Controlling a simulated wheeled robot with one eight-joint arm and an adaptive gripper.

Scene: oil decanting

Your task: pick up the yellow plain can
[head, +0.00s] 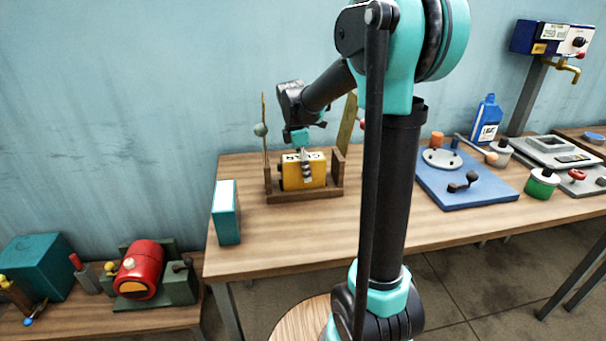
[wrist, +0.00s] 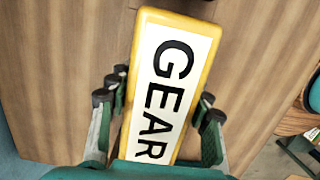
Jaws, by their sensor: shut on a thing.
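The yellow can (head: 293,181) is in the head view at the wooden rack on the middle table, between its upright end posts. I cannot tell whether it rests on the rack's base or is just above it. In the wrist view the can (wrist: 146,17) fills the middle, with a white label reading "GEAR" on its face. My gripper (head: 306,168) reaches down over the can from above. In the wrist view the fingers of my gripper (wrist: 160,105) lie on both sides of the can, shut on it. The can's lower part is hidden there.
The wooden rack (head: 300,196) surrounds the can closely. A teal box (head: 227,212) stands to its left near the table edge. A blue board (head: 470,192) with parts lies to the right. A red drum (head: 140,268) sits on the lower left bench. Front table space is clear.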

